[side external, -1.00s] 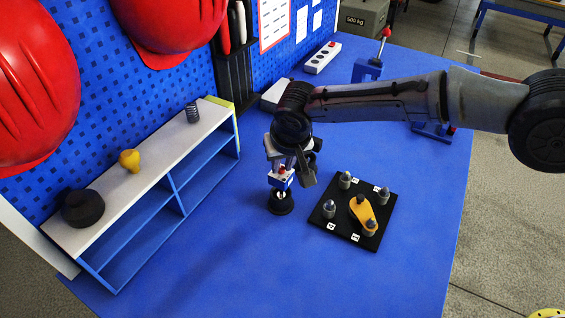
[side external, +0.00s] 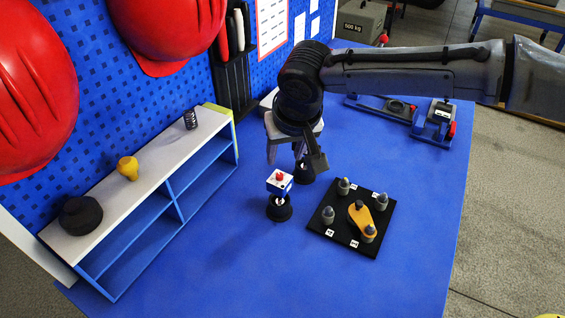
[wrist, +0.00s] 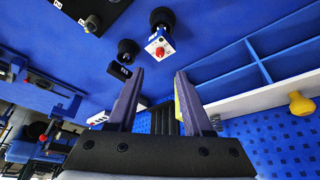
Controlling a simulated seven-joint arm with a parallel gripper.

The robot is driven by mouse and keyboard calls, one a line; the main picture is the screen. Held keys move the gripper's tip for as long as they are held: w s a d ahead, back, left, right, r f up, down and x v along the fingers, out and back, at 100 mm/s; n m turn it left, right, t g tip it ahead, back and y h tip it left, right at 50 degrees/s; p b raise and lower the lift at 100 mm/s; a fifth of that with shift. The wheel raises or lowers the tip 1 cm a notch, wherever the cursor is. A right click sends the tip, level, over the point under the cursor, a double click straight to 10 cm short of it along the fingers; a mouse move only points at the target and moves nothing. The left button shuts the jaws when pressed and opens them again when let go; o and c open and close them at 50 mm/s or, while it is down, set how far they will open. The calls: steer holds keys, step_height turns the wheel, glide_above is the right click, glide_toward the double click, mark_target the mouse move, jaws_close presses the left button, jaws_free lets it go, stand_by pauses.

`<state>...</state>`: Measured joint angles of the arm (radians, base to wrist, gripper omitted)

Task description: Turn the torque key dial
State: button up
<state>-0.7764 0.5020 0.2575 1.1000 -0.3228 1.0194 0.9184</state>
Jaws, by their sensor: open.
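A black square plate (side external: 345,247) lies on the blue table, right of my gripper in the side view. On it a yellow pointer-shaped key (side external: 361,216) points toward the plate's front right, with grey posts around it. A white and blue block with a red knob (side external: 279,182) stands upright on a round black base (side external: 279,208), left of the plate. The block also shows in the wrist view (wrist: 157,47). My gripper (side external: 286,158) is open and empty, above and behind the block. In the wrist view its fingers (wrist: 158,76) are wide apart with nothing between them.
A second black base (side external: 304,177) stands behind the block, partly hidden by my gripper. A blue shelf (side external: 150,215) on the left carries a black weight, a yellow knob and a spring. Fixtures (side external: 432,122) stand at the back right. The front table is clear.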

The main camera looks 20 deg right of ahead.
steer(key=v, duration=0.5)
steer(key=shift+w, duration=0.1)
stand_by(0.3)
